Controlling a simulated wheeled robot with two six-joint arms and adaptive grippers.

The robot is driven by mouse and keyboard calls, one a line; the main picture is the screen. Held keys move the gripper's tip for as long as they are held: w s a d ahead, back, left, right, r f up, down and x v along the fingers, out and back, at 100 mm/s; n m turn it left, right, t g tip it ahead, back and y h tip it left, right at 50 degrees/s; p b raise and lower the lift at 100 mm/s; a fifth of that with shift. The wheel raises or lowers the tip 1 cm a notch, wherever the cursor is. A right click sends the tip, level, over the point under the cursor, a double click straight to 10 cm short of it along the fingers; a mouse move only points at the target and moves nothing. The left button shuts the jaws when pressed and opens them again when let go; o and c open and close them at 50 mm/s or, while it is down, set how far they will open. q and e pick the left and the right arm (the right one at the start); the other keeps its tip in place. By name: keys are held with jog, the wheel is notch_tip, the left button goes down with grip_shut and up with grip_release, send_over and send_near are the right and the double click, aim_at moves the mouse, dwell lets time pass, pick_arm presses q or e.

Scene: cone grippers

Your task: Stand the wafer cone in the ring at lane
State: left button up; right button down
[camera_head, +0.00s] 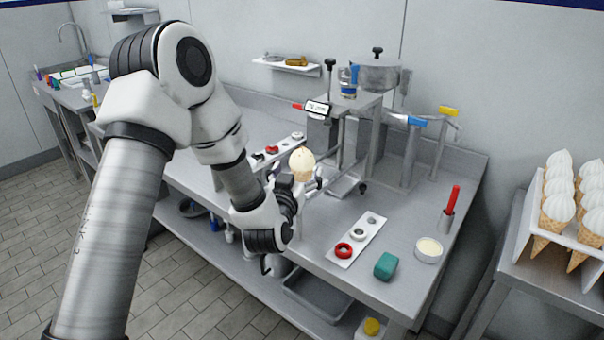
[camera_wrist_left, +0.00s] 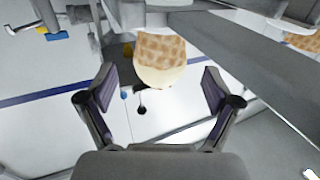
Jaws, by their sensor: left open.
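A wafer cone topped with pale, speckled ice cream (camera_head: 302,160) is upright at the middle of the bench in the head view. Its lower part is hidden behind my left gripper (camera_head: 303,186). In the left wrist view the cone (camera_wrist_left: 160,50) appears upside down, just beyond and between the two spread fingertips (camera_wrist_left: 158,92), with a gap on each side. My left gripper is open. Two white strips with rings lie on the bench: a front strip (camera_head: 343,262) with red, white and grey rings, and a back strip (camera_head: 285,145), partly hidden. My right gripper is out of sight.
A dispensing machine (camera_head: 378,75) stands behind the cone. A teal block (camera_head: 386,266), a shallow round tub (camera_head: 429,250) and a red-handled tool (camera_head: 450,205) are at the right of the bench. A rack of cones (camera_head: 560,235) stands far right. A wall shelf (camera_head: 285,65) is behind.

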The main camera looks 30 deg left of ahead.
aim_at(304, 161)
pick_arm(q)
jog(key=w, duration=0.1)
jog(key=w+a, duration=0.1)
jog(key=w, duration=0.1)
jog(key=w+f, duration=0.1)
jog(key=shift+w+a, duration=0.2)
jog(key=shift+a, duration=0.15)
jog(key=shift+s+d+r, duration=0.2)
jog(key=shift+s, duration=0.1)
jog(key=shift+w+f, duration=0.15)
jog(key=c, duration=0.8)
jog(key=shift+c, duration=0.2)
